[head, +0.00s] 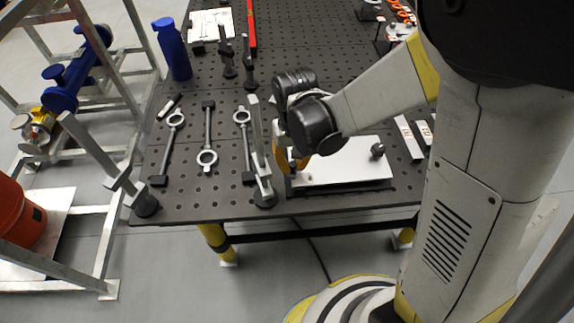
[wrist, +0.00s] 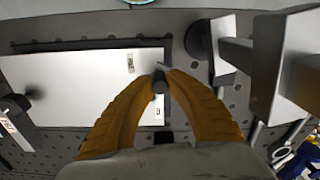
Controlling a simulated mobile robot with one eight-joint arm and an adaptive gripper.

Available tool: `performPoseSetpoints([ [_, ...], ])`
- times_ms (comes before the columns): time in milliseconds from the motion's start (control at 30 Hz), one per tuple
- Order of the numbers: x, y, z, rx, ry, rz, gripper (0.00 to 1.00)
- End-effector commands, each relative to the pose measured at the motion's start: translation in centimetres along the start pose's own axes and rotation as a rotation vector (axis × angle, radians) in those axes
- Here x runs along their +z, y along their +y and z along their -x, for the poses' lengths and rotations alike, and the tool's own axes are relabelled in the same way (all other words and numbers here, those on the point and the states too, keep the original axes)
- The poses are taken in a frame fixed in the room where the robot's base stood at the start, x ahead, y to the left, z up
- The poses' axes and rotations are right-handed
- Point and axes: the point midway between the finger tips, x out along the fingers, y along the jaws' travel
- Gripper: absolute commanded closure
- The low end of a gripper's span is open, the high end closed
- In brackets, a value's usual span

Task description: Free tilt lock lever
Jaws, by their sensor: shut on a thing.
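A white tilt plate (head: 345,165) on a dark base lies near the front edge of the perforated table. It also shows in the wrist view (wrist: 75,85). My gripper (wrist: 161,72) has its two yellow fingers closed around a small dark lever (wrist: 159,84) at the plate's edge. In the head view my gripper (head: 288,167) is at the plate's left end, and my wrist hides the lever. A black knob (head: 377,149) stands at the plate's right end. It appears at the left in the wrist view (wrist: 15,105).
A metal clamp (head: 262,165) stands upright close to the left of my gripper. Ring-ended tools (head: 207,140) lie further left. A blue bottle (head: 173,50) stands at the back left. Labelled bars (head: 408,138) lie right of the plate. A steel frame (head: 95,220) stands left of the table.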

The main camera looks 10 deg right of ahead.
Motion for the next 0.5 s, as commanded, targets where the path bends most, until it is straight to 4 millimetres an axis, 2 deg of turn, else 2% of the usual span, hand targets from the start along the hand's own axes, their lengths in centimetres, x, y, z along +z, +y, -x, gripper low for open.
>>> performPoseSetpoints([
  [500, 0.4, 0.73, 0.01, 0.001, 0.0, 0.001, 0.95],
])
